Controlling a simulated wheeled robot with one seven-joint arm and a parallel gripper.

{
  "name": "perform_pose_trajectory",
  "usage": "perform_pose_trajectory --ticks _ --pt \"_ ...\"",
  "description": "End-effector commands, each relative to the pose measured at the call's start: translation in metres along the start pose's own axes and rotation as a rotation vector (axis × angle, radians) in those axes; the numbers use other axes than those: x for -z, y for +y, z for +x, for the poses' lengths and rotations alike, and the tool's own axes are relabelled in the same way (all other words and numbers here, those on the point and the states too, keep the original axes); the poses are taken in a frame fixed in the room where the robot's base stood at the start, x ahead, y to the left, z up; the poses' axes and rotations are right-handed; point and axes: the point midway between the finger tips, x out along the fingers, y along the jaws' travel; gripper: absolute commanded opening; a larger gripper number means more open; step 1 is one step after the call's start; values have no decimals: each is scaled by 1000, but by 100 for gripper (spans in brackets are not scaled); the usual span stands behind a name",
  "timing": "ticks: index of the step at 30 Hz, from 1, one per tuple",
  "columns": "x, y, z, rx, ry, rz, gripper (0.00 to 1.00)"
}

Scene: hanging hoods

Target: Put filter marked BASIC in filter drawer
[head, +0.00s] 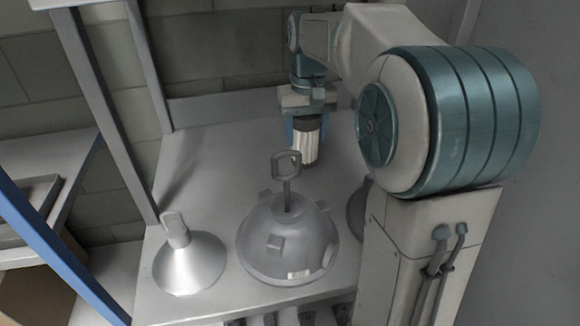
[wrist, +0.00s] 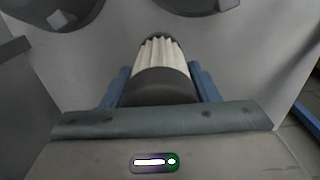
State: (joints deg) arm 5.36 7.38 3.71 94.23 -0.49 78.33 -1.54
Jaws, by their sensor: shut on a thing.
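My gripper (head: 308,128) is shut on a pleated white filter with a dark cap (head: 305,147). In the wrist view the filter (wrist: 160,58) sits between the two blue fingers of my gripper (wrist: 162,88), its pleated end pointing away from the palm. In the head view it hangs over the back part of the grey table, behind the large hood. No marking can be read on the filter, so I cannot tell whether it says BASIC. I cannot make out a filter drawer in either view.
A large grey dome hood (head: 285,240) with a ring handle stands at the table's (head: 215,165) front middle. A smaller cone hood (head: 188,263) stands to its left. Shelves (head: 45,200) and a blue post (head: 62,245) are at the left. The table's back left is clear.

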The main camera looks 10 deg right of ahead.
Motion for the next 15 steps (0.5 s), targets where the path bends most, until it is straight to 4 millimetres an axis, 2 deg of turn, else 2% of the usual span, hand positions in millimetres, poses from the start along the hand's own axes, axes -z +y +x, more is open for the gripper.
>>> perform_pose_trajectory --ticks 3,6,15 --pt "-1 0 26 0 -5 -6 26" --pt "-1 -1 44 0 -4 -5 26" --pt "-1 0 71 0 -4 -3 26"
